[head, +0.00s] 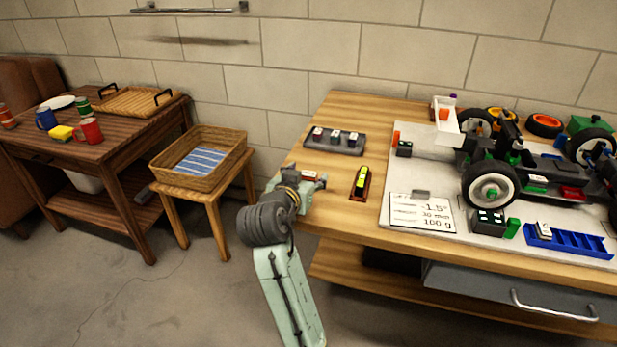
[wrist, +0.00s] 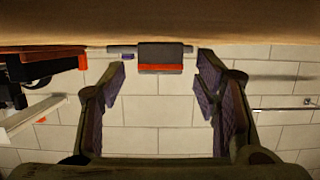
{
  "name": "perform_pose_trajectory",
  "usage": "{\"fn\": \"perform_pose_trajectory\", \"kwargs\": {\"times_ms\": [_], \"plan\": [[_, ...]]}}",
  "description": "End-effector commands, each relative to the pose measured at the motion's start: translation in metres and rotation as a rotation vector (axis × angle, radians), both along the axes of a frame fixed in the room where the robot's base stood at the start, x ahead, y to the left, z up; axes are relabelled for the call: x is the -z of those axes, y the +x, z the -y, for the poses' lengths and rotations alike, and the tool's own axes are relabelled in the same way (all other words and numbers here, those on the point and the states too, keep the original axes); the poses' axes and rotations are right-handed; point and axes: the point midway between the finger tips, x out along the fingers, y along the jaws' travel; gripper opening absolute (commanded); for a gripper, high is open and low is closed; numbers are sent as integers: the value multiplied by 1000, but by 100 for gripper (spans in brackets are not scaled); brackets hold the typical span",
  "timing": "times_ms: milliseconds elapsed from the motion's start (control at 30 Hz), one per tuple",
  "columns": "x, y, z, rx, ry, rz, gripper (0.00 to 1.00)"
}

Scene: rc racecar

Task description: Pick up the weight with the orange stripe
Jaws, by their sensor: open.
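The weight with the orange stripe (wrist: 160,54) is a dark grey block with an orange-red band in the wrist view. It appears at the table surface, near the top middle of that upside-down picture. In the head view a small block with a pale top and red edge (head: 309,174) sits at my gripper, probably the same weight. My gripper (head: 315,182) is low at the table's left edge. In the wrist view my gripper (wrist: 160,75) is open, with one finger on either side of the weight and visible gaps. I cannot tell how deep the weight is between the fingers.
A grey holder (head: 335,141) with several small weights stands behind my gripper. A yellow-and-black level (head: 361,181) lies to the right. A white board (head: 400,172) carries a car (head: 530,170) and a printed card (head: 422,212). A basket (head: 200,158) sits on a stool to the left.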

Motion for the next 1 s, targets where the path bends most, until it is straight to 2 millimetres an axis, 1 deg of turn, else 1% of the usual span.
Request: {"fn": "perform_pose_trajectory", "kwargs": {"times_ms": [67, 167, 900, 1000], "plan": [[0, 0, 0, 0, 0, 0, 57], [0, 0, 0, 0, 0, 0, 51], [0, -1, 0, 0, 0, 0, 2], [-1, -1, 0, 0, 0, 1, 1]]}}
